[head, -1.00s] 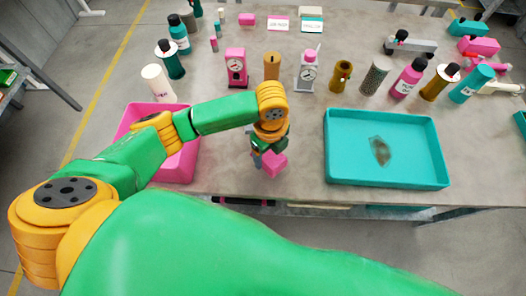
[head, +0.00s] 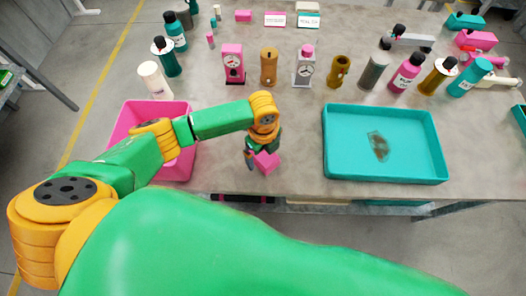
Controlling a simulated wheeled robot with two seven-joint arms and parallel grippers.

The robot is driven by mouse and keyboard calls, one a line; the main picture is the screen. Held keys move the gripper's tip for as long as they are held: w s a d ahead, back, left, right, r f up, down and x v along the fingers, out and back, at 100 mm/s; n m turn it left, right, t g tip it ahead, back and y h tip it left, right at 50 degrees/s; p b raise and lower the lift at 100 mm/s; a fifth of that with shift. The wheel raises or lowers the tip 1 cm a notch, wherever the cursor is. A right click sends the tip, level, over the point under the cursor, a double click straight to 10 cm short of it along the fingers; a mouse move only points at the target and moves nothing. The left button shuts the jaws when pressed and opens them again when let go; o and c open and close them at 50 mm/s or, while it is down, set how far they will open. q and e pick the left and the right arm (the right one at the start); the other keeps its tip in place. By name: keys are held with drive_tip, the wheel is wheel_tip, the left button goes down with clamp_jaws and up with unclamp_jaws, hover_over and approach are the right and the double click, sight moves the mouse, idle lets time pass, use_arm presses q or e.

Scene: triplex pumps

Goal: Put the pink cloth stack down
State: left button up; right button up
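The pink cloth stack (head: 266,163) is a small pink block at the near middle of the table. My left gripper (head: 257,157) is at it, fingers pointing down, and appears shut on it. The wrist partly hides the fingers and the stack's far side. I cannot tell whether the stack touches the table top. My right gripper is not in view.
A pink tray (head: 112,140) stands left of the gripper and a teal tray (head: 437,150) with a brown stain stands right. Bare table (head: 300,140) lies between them. Pumps, bottles and canisters line the back, including a pink gauge unit (head: 233,62). A small pink block (head: 243,15) lies farther back.

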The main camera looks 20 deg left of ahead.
sight(263, 155)
use_arm(q)
drive_tip(key=shift+r, duration=0.25)
wheel_tip(263, 155, up, 12)
drive_tip(key=shift+p, duration=0.35)
drive_tip(key=shift+f, duration=0.15)
